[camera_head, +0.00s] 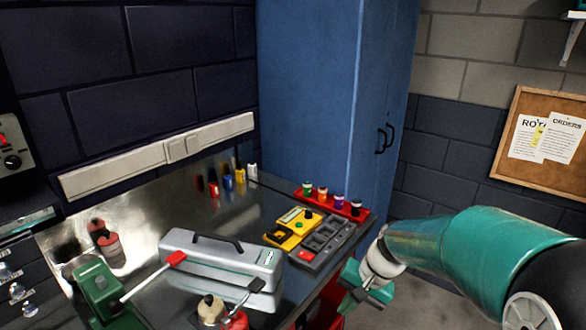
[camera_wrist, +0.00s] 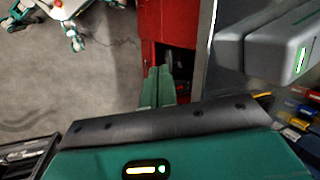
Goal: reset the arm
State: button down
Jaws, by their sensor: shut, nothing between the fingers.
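My gripper (camera_head: 362,286) is in the lower right of the head view, beside the right edge of the metal bench (camera_head: 130,212). In the wrist view my gripper's green fingers (camera_wrist: 158,86) are together with nothing between them. They point past the red cabinet front (camera_wrist: 152,22) below the bench. My teal arm reaches in from the right of the head view. The gripper touches nothing that I can see.
A silver case (camera_head: 215,262) stands on the bench, with a green vise-like block (camera_head: 98,285) at its left. A grey tray (camera_head: 325,243), a yellow box (camera_head: 292,228) and a red rack (camera_head: 330,201) lie near the right edge. A blue cabinet (camera_head: 310,90) stands behind. Open floor (camera_wrist: 75,85) shows beside the bench.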

jog(key=s+d+r+n+t+h, duration=0.1)
jog(key=s+r+n+t+h, duration=0.1)
jog(key=s+r, duration=0.4)
jog(key=s+d+r+n+t+h, duration=0.2)
jog(key=s+r+t, duration=0.1)
jog(key=s+r, duration=0.4)
jog(key=s, duration=0.3)
jog(key=shift+d+n+h, duration=0.3)
jog(key=shift+r, duration=0.1)
